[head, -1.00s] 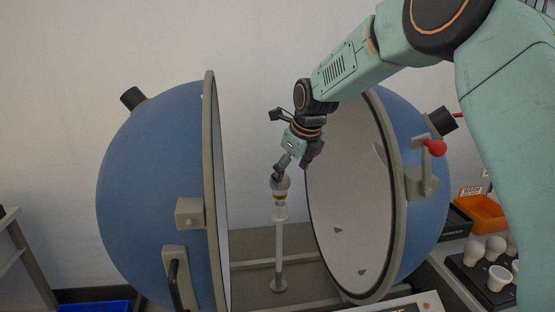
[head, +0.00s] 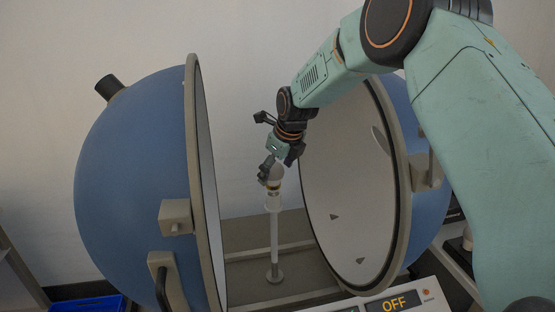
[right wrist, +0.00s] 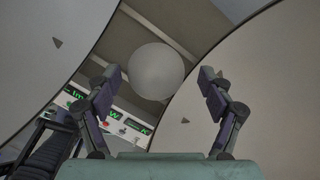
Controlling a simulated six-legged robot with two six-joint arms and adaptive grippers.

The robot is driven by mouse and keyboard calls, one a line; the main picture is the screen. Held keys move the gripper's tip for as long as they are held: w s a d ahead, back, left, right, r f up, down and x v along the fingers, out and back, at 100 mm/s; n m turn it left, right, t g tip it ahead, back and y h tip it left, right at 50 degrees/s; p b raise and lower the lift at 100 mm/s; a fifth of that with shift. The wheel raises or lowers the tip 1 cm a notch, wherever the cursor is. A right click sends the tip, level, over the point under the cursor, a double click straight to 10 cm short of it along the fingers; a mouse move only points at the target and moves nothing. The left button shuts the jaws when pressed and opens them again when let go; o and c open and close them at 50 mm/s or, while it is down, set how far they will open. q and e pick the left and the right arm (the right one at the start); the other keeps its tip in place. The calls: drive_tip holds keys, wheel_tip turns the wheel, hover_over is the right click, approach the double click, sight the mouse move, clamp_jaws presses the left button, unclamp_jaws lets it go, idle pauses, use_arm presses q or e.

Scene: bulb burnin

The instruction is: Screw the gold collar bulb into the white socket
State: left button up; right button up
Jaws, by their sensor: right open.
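The bulb stands upright on the white socket (head: 273,203), on top of a thin post in the open sphere. Its white globe (head: 276,173) is partly hidden by my fingers, and its gold collar (head: 273,187) shows just above the socket. How deep it sits in the socket cannot be told. My right gripper (head: 274,168) comes down from above at the globe. In the right wrist view the globe (right wrist: 157,71) lies between the spread fingertips of my right gripper (right wrist: 160,76), with gaps on both sides. My left gripper is out of view.
The blue sphere's left half (head: 135,185) and right half (head: 345,190) stand close on both sides of the post. A control panel with an OFF display (head: 394,304) is in front at the right. A blue bin (head: 90,304) is at lower left.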

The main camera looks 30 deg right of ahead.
drive_tip(key=shift+w+a+f, duration=0.5)
drive_tip(key=shift+a, duration=0.05)
drive_tip(key=shift+s+d, duration=0.1)
drive_tip(key=shift+d, duration=0.2)
drive_tip(key=shift+s+d, duration=0.1)
drive_tip(key=shift+d, duration=0.05)
drive_tip(key=shift+c, duration=1.3)
drive_tip(key=shift+w+a, duration=0.2)
drive_tip(key=shift+a, duration=0.15)
drive_tip(key=c, duration=0.4)
drive_tip(key=shift+s+d+f, duration=0.1)
drive_tip(key=shift+d, duration=0.05)
drive_tip(key=c, duration=0.5)
drive_tip(key=o, duration=0.8)
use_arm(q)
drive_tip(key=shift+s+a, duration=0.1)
use_arm(e)
drive_tip(key=shift+o, duration=0.6)
